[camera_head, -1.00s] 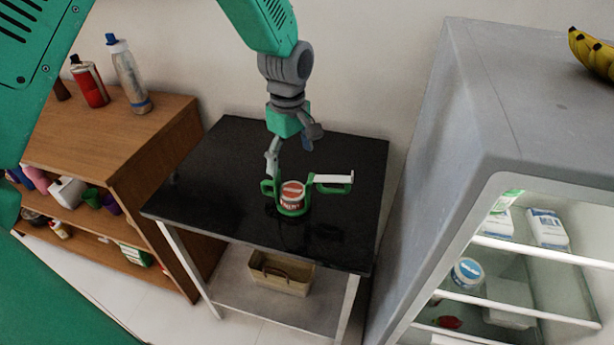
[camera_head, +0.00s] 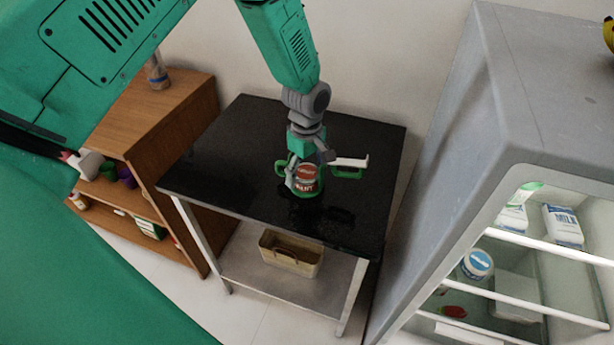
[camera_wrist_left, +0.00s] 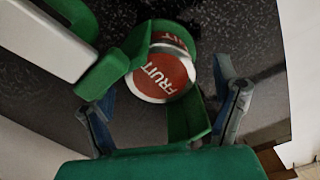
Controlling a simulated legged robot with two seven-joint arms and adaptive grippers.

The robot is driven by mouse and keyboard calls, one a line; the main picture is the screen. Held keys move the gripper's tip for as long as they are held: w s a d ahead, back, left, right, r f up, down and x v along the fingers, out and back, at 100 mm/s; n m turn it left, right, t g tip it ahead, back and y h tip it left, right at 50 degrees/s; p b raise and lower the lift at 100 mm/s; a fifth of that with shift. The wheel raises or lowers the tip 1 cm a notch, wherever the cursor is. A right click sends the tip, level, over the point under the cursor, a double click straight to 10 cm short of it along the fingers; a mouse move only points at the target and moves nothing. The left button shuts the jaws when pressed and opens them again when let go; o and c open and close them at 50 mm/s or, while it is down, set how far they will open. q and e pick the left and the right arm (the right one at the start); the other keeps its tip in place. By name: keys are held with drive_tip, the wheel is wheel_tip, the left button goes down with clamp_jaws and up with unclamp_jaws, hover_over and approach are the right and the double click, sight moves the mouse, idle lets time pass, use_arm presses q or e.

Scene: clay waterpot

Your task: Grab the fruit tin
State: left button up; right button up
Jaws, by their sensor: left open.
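The fruit tin (camera_head: 306,180) is a red and white can on the black table. In the left wrist view its round red lid (camera_wrist_left: 163,74) reads FRUIT. A green piece with arms (camera_wrist_left: 182,112) partly wraps the tin; one arm bears a white bar (camera_head: 350,162). I cannot tell whether it touches the tin. My left gripper (camera_head: 309,170) is open and low over the tin, its fingers spread on either side of the tin and green piece. It partly covers the tin in the head view. My right gripper is not in view.
The black table (camera_head: 225,160) has free room left of the tin. A basket (camera_head: 290,254) sits on its lower shelf. A wooden shelf unit (camera_head: 185,110) stands left, an open fridge (camera_head: 500,110) right.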

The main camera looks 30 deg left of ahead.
sight(308, 171)
use_arm(q)
drive_tip(key=shift+w+f, duration=0.1)
drive_tip(key=shift+f, duration=0.85)
drive_tip(key=shift+c, duration=0.8)
drive_tip(key=c, duration=1.3)
drive_tip(key=shift+r, duration=0.1)
drive_tip(key=shift+w+a+r, duration=0.1)
drive_tip(key=shift+w+r, duration=0.15)
drive_tip(key=shift+r, duration=0.3)
wheel_tip(308, 171, up, 10)
drive_tip(key=w+a+b, duration=0.1)
drive_tip(key=w, duration=0.5)
drive_tip(key=w+a+b, duration=0.1)
drive_tip(key=w+a, duration=0.1)
drive_tip(key=w, duration=0.4)
drive_tip(key=w+a, duration=0.2)
drive_tip(key=w, duration=0.4)
drive_tip(key=shift+w+a+r+b, duration=0.15)
drive_tip(key=shift+w+a+b, duration=0.1)
drive_tip(key=shift+w+b, duration=0.15)
